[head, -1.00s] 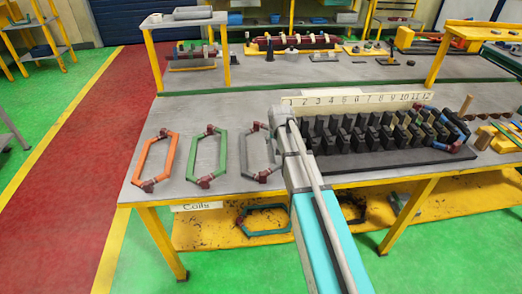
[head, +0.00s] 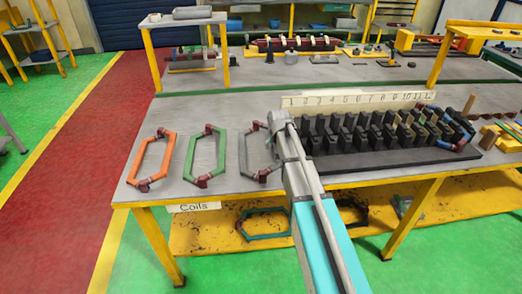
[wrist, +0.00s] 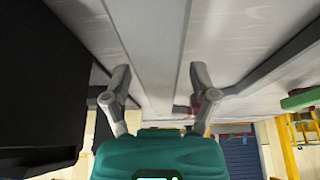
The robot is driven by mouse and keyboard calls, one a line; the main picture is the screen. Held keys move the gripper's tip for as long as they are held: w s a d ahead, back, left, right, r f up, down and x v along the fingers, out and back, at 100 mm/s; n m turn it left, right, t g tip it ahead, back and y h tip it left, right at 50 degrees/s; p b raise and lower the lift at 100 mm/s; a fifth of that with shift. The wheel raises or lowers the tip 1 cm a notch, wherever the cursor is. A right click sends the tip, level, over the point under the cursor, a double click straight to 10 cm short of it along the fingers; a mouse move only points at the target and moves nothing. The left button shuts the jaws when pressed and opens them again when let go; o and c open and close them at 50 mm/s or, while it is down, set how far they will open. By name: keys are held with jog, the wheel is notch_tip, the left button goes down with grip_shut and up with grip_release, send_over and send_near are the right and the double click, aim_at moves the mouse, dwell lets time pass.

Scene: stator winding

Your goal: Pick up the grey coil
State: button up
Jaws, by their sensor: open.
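The grey coil (head: 242,155) lies flat at the front of the table, right of the green coil (head: 204,156). My arm hides part of its right side in the head view. In the wrist view, one grey side of the coil (wrist: 268,75) runs right of my gripper (wrist: 160,82), with a dark red end piece near the right finger. My gripper is open, its two fingers spread low over the table. A pale grey strip shows between the fingers; I cannot tell if it is the coil's other side. In the head view my fingers are hidden behind the arm.
The black slotted stator block (head: 400,157) stands close right of the grey coil, below a numbered board (head: 357,99). It also shows dark at the left in the wrist view (wrist: 40,80). An orange coil (head: 152,160) lies at the far left of the table (head: 225,118).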

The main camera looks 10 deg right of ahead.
dwell(0.3)
grip_shut()
dwell(0.3)
